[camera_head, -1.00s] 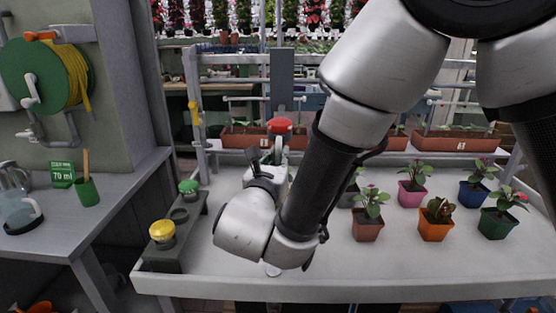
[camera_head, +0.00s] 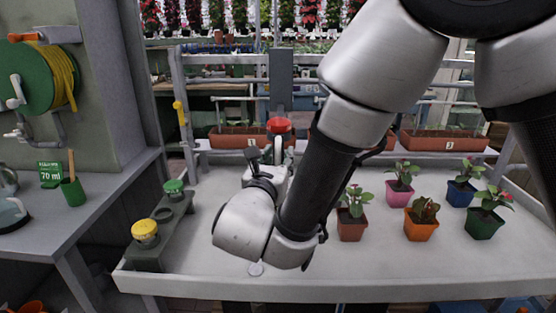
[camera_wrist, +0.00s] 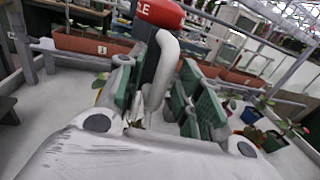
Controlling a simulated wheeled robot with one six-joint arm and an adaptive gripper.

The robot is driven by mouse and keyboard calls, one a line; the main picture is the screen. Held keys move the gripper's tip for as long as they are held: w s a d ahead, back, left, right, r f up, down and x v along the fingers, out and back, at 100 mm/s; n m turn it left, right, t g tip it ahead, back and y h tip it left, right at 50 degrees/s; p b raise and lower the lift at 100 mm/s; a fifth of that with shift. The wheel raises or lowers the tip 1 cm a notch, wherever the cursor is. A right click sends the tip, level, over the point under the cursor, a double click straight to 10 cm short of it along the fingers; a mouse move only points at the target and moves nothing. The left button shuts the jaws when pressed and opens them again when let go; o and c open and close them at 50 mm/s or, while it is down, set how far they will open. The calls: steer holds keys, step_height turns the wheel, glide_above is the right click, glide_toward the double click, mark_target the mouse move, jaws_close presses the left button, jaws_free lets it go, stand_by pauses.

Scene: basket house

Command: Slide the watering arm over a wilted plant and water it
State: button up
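The watering arm, with a red head (camera_head: 279,126) and a grey bent pipe (camera_wrist: 165,70), stands at the back middle of the white table. In the wrist view, my gripper (camera_wrist: 157,100) has its green-padded fingers on both sides of this pipe and seems shut on it; the exact contact is partly hidden. In the head view my gripper (camera_head: 268,165) is partly hidden behind my wrist. The plant in the orange pot (camera_head: 421,230) has brownish, drooping leaves and looks wilted. It stands to the right of the watering arm. Plants in brown (camera_head: 351,229), pink (camera_head: 398,196), blue (camera_head: 460,194) and green (camera_head: 483,226) pots look upright.
A stand with a yellow-topped (camera_head: 145,231) and a green-topped (camera_head: 174,188) piece is at the table's left. A grey rail and planters (camera_head: 443,142) run along the back.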

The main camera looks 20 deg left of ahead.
steer(key=s, duration=1.2)
steer(key=shift+d, duration=0.25)
steer(key=w+d+f+m+g+h, duration=0.15)
steer(key=d+m+g+h, duration=0.25)
steer(key=d+m+g, duration=0.75)
steer(key=w+d+f+m+g+h, duration=0.1)
steer(key=d+f+m+g+h, duration=0.4)
steer(key=d, duration=1.3)
steer(key=s+d+r+m+t+y, duration=0.1)
steer(key=s+d+r+m+y, duration=0.1)
steer(key=d+m, duration=0.4)
steer(key=s+d+r+m+t+y, duration=0.1)
steer(key=s+d+r+m+y, duration=0.1)
steer(key=d+r+m, duration=0.3)
steer(key=s+d+r+m+t+y, duration=0.1)
steer(key=d+r+m+y, duration=0.3)
steer(key=d+m, duration=0.5)
steer(key=s+d, duration=0.1)
steer(key=d, duration=0.1)
steer(key=shift+s+d+r, duration=0.15)
steer(key=shift+d+r, duration=0.05)
steer(key=shift+d, duration=0.2)
